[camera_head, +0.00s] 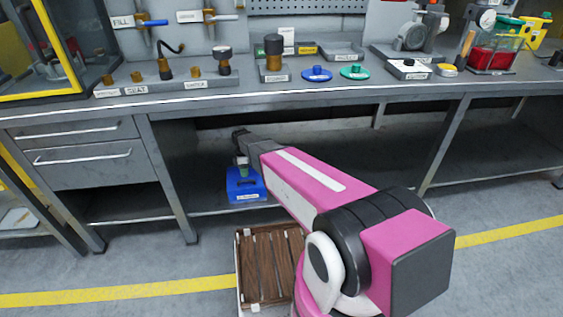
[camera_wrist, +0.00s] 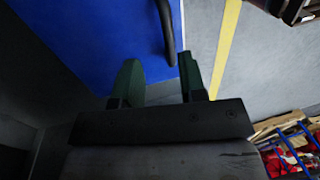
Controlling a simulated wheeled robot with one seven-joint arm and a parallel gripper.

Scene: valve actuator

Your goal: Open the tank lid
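A blue box-like object (camera_head: 246,187) with a white label, too small to read, is low under the workbench in the head view. Its blue surface (camera_wrist: 95,35) fills the upper left of the wrist view, with a dark curved handle (camera_wrist: 166,35) on it. I cannot tell whether it is the tank or its lid. My gripper (camera_head: 241,164) is just above it, partly hidden by my arm. In the wrist view my gripper (camera_wrist: 158,65) has its green fingers apart, with the handle's end appearing between or just beyond the tips. Contact cannot be told.
The grey workbench (camera_head: 300,92) overhangs the blue object. A clear container with red liquid (camera_head: 490,58) stands on its right. Blue (camera_head: 317,74) and green (camera_head: 354,72) handwheels lie mid-bench. A wooden slatted crate (camera_head: 268,268) is on the floor in front. Floor left of the crate is clear.

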